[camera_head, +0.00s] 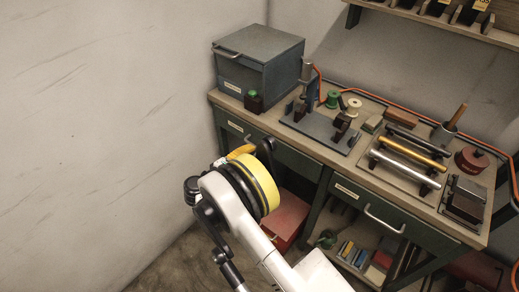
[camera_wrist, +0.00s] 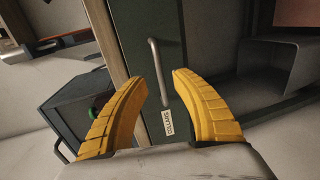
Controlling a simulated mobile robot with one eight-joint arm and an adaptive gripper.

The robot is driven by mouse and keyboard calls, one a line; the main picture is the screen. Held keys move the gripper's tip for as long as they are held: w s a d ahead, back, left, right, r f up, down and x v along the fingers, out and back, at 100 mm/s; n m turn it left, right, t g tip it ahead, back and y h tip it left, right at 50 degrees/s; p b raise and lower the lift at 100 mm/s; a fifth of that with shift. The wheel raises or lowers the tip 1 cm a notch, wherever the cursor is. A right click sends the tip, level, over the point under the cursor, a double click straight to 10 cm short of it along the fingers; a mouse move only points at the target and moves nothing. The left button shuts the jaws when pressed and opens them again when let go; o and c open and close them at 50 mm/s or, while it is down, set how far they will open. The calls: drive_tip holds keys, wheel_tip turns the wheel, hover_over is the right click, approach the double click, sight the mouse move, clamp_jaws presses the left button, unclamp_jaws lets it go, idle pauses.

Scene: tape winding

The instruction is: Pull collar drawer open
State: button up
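The collar drawer (camera_wrist: 140,45) is a dark green front with a metal bar handle (camera_wrist: 153,55) and a label reading "COLLARS" (camera_wrist: 167,123) in the wrist view. In the head view the drawer front (camera_head: 228,119) is under the bench's left end, partly hidden by my arm. It looks shut. My gripper (camera_wrist: 160,78) is open, its two yellow fingers on either side of the handle as seen from the wrist. I cannot tell whether the fingertips reach the handle's depth; no contact shows. In the head view one yellow finger (camera_head: 240,152) shows near the drawer.
A grey cabinet (camera_head: 258,60) stands on the bench's left end. A fixture (camera_head: 320,126), spools, metal rods and a pot (camera_head: 472,159) occupy the benchtop. A second drawer (camera_head: 385,215) is at the right. A red box (camera_head: 290,215) sits beneath. The wall is close at left.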

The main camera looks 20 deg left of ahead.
sight(258, 147)
drive_tip(key=b+x, duration=0.1)
drive_tip(key=x, duration=0.4)
drive_tip(key=shift+w+d, duration=0.1)
drive_tip(key=shift+w, duration=0.2)
clamp_jaws()
